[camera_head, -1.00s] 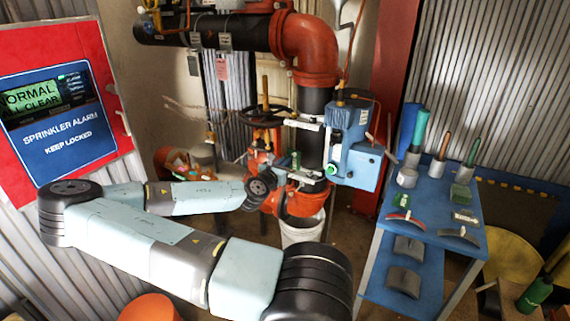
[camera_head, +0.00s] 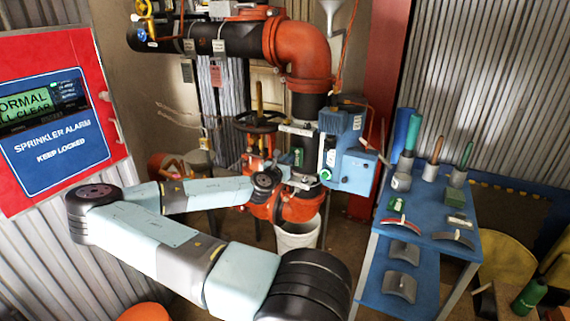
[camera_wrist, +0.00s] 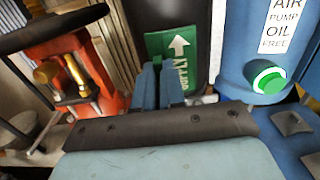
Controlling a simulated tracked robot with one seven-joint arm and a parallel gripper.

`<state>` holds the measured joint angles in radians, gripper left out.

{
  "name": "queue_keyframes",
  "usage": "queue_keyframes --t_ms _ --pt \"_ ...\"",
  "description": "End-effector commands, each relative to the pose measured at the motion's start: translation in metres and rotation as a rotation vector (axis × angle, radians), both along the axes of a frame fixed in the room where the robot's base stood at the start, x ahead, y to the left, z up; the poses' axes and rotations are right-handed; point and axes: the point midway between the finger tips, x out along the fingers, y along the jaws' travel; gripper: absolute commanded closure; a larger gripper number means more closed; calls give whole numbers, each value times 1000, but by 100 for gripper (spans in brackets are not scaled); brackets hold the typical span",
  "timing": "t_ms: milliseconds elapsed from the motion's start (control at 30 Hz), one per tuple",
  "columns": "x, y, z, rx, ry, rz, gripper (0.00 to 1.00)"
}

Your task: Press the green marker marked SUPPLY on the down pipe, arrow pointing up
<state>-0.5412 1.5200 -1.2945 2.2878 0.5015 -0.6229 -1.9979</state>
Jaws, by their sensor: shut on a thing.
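The green marker (camera_wrist: 158,42) shows in the wrist view with a white arrow pointing up and the word SUPPLY running along its side. It stands nearly upright in front of the dark down pipe (camera_wrist: 198,20). My gripper (camera_wrist: 161,78) is shut on its lower part, and the fingers hide some of it. In the head view the marker (camera_head: 299,157) is a small green patch at the front of the down pipe (camera_head: 306,108), below the red elbow. I cannot tell whether its back touches the pipe.
A blue air pump box (camera_head: 346,160) with a green button (camera_head: 325,175) stands close right of the pipe. A red valve with a handwheel (camera_head: 260,122) is close on the left. A white bucket (camera_head: 297,237) stands below. A blue table (camera_head: 424,224) holds tools and saddle pieces.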

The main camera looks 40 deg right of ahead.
Motion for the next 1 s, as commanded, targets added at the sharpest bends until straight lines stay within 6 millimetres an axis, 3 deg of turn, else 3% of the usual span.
queue_keyframes --t_ms 500,1000 --pt "13 -33 0 -1 0 -1 100" --pt "15 -37 0 -1 0 0 100"
